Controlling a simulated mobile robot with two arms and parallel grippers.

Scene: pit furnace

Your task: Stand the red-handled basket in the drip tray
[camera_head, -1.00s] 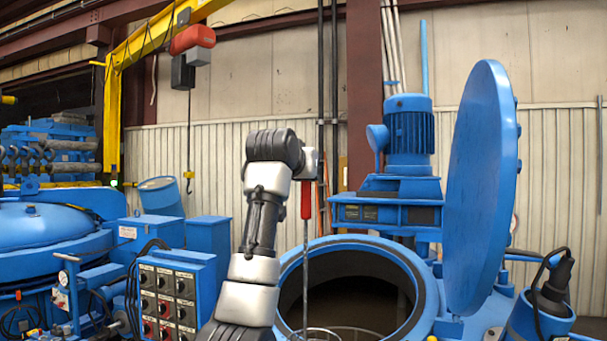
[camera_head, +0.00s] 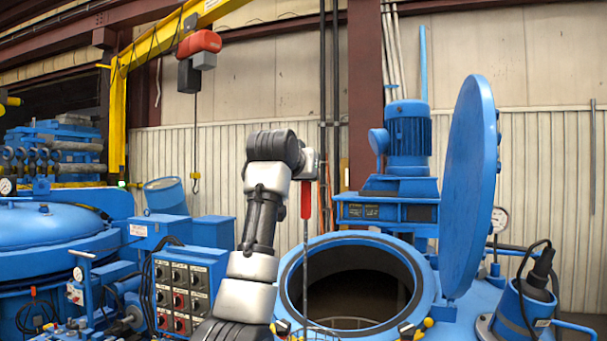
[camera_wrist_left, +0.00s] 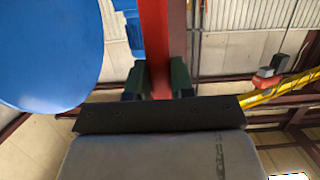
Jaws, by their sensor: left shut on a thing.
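My left gripper (camera_head: 308,172) is shut on the red handle (camera_head: 306,200) of the basket and holds it upright. In the left wrist view the red handle (camera_wrist_left: 154,45) stands between the dark fingers (camera_wrist_left: 160,80). A thin rod runs down from the handle to the basket's wire rim (camera_head: 345,320), at the bottom of the head view. The rim shows against the round furnace opening; the rest of the basket is cut off or hidden, and I cannot tell its depth there. The drip tray cannot be made out. My right gripper is not in view.
The blue furnace mouth (camera_head: 424,290) is open, with its round lid (camera_head: 470,185) raised at the right. A motor (camera_head: 408,140) stands behind it. A control box (camera_head: 185,290) is left of my arm. A blue cylinder with a cable (camera_head: 520,312) is at the lower right.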

